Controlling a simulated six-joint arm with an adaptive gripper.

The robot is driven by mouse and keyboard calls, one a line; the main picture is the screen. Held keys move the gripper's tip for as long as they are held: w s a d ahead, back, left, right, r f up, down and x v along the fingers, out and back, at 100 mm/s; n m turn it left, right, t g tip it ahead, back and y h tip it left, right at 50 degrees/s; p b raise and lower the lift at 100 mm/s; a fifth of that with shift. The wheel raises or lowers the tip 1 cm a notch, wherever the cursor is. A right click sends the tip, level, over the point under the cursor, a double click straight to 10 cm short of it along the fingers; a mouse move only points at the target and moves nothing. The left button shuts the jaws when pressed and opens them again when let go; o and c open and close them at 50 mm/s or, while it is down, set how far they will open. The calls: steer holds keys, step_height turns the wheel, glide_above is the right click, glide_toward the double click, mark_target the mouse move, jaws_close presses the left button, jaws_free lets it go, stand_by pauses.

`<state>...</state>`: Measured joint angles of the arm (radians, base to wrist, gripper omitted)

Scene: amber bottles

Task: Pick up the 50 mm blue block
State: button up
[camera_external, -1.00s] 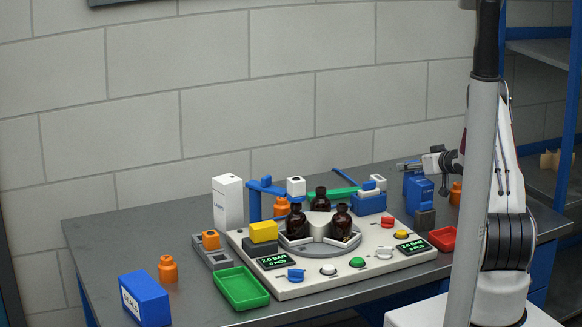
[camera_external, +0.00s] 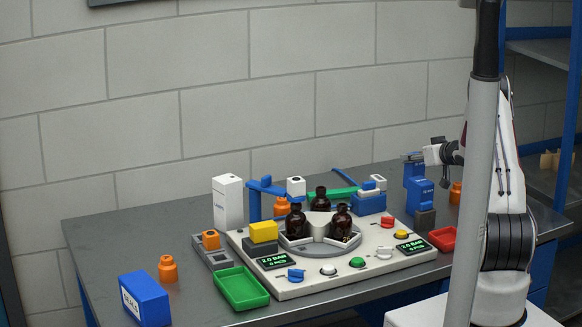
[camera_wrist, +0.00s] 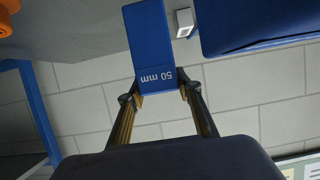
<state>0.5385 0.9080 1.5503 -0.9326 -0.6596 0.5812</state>
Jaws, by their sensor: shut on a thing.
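The blue block (camera_wrist: 152,45), marked "50 mm", sits between the two fingertips of my gripper (camera_wrist: 158,88) in the wrist view. The label reads upside down there. The gripper is shut on the block's near end, and the rest of the block extends away from the fingers. In the external view my gripper (camera_external: 412,157) reaches in sideways from the right, at the back right of the bench. The blue block (camera_external: 412,173) shows below the fingers, close behind a blue labelled body. Its lower part is hidden by that body.
The blue labelled body (camera_external: 420,196) stands on a dark grey foot (camera_external: 425,218) near the gripper. An orange bottle (camera_external: 456,193) is to its right, a red tray (camera_external: 442,238) in front. The cream panel (camera_external: 300,287) with amber bottles lies to the left. The bench's front left is cluttered.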

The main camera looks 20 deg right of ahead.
step_height(320, 180, up, 7)
steer(key=shift+r, duration=0.2)
stand_by(0.7)
